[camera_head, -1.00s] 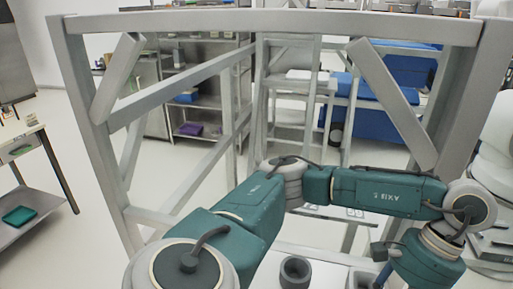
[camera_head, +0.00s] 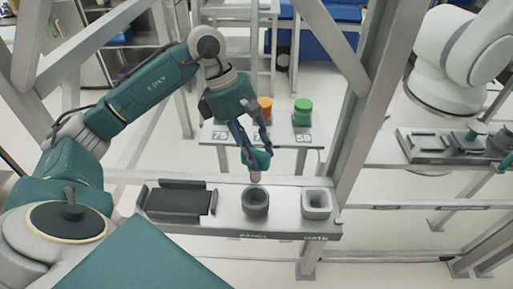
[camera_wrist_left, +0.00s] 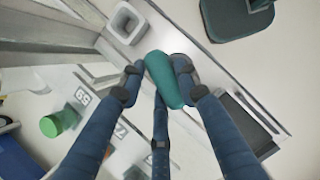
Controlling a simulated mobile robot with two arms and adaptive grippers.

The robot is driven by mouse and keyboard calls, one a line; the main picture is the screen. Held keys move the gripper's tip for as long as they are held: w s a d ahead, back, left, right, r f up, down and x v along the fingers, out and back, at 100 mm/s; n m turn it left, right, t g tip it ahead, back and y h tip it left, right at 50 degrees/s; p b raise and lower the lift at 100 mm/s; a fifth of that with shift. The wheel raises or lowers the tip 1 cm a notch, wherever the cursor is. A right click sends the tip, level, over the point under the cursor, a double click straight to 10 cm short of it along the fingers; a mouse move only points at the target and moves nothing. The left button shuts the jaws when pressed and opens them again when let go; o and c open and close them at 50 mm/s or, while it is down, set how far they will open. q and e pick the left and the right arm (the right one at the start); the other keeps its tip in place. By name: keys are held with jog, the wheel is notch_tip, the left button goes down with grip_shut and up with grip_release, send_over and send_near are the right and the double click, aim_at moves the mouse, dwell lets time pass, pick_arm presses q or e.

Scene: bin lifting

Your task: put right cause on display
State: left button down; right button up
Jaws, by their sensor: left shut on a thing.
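My left gripper (camera_head: 256,156) is shut on a small teal piece (camera_head: 262,157). It points down just above a dark round cup (camera_head: 256,204) on a grey shelf (camera_head: 235,228). In the left wrist view the teal piece (camera_wrist_left: 163,80) sits between the blue fingers (camera_wrist_left: 155,82) and hides the round cup. I cannot tell whether its lower end touches the cup. A pale square cup (camera_head: 317,204) stands to the right, and also shows in the left wrist view (camera_wrist_left: 127,22). A black tray (camera_head: 178,203) lies to the left. My right gripper is out of view.
Behind the shelf, a small numbered stand (camera_head: 285,137) carries an orange cylinder (camera_head: 265,108) and a green cylinder (camera_head: 303,113). Grey frame posts (camera_head: 362,110) rise close to the right. A white robot arm (camera_head: 447,62) and a tray of parts (camera_head: 440,146) are beyond.

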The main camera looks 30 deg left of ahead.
aim_at(256, 171)
pick_arm(q)
notch_tip(256, 171, down, 2)
jog(key=shift+f+b, duration=0.1)
jog(key=shift+b, duration=0.5)
jog(key=shift+f+b, duration=0.3)
jog(key=shift+f, duration=0.1)
jog(key=shift+f+b, duration=0.55)
jog(key=shift+f, duration=0.3)
notch_tip(256, 171, down, 3)
jog(key=shift+r+b, duration=0.15)
jog(key=shift+b, duration=1)
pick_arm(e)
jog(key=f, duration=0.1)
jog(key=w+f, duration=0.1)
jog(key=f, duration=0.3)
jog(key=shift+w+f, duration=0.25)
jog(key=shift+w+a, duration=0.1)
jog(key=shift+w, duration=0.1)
pick_arm(q)
jog(key=shift+f, duration=0.2)
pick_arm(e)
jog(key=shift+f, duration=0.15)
pick_arm(q)
jog(key=shift+f+b, duration=0.2)
jog(key=shift+b, duration=0.3)
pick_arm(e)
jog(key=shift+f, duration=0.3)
